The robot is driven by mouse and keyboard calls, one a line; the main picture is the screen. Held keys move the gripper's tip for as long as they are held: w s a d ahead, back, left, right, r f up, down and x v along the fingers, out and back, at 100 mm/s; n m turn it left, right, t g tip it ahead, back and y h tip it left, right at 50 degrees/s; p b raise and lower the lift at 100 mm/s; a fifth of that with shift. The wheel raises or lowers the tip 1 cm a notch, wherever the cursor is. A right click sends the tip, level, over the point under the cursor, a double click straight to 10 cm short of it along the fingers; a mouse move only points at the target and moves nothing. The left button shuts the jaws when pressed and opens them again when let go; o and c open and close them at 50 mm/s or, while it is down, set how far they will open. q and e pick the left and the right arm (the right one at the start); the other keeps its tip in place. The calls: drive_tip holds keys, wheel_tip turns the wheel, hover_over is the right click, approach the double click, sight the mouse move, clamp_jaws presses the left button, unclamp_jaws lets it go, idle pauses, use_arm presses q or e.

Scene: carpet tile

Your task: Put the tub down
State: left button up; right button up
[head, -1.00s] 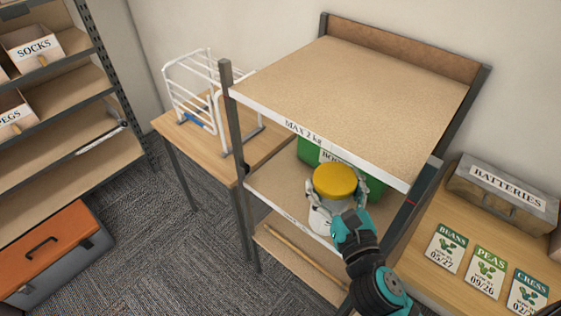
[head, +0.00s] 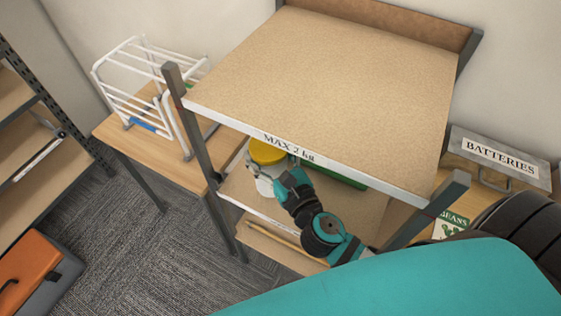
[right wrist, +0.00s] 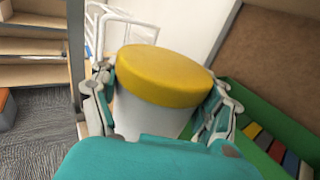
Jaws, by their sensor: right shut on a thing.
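The tub (head: 266,153) is white with a yellow lid and is under the top board, at the left part of the middle shelf (head: 345,207). My right gripper (head: 268,168) is shut on it, with a finger on each side of the tub in the right wrist view (right wrist: 165,92). The tub looks tilted in the wrist view. Its base is hidden by my gripper, so I cannot tell whether it touches the shelf. My left gripper is not in view.
The top board (head: 330,75) overhangs the tub. A green box (head: 345,177) is to the tub's right; the wrist view shows coloured items in it. A post (head: 190,125) is at left, with a white rack (head: 140,80) beyond. A stick lies on the lower shelf.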

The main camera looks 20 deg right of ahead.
use_arm(q)
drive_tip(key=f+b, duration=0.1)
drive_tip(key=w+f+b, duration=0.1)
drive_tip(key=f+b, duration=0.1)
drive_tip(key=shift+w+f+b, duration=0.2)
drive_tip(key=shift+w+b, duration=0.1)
drive_tip(key=shift+b, duration=0.1)
use_arm(e)
drive_tip(key=w+f, duration=0.1)
drive_tip(key=w, duration=0.1)
drive_tip(key=w+f, duration=0.1)
drive_tip(key=w, duration=0.1)
drive_tip(key=w+f, duration=0.1)
drive_tip(key=w, duration=0.1)
drive_tip(key=shift+w+a+f, duration=0.2)
drive_tip(key=shift+a+f, duration=0.05)
drive_tip(key=shift+f, duration=0.05)
drive_tip(key=o, duration=1.3)
drive_tip(key=shift+f, duration=0.35)
drive_tip(key=shift+c, duration=0.2)
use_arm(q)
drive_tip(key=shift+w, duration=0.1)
use_arm(e)
drive_tip(key=o, duration=0.4)
drive_tip(key=shift+s, duration=0.15)
drive_tip(key=shift+o, duration=0.2)
drive_tip(key=shift+r, duration=0.1)
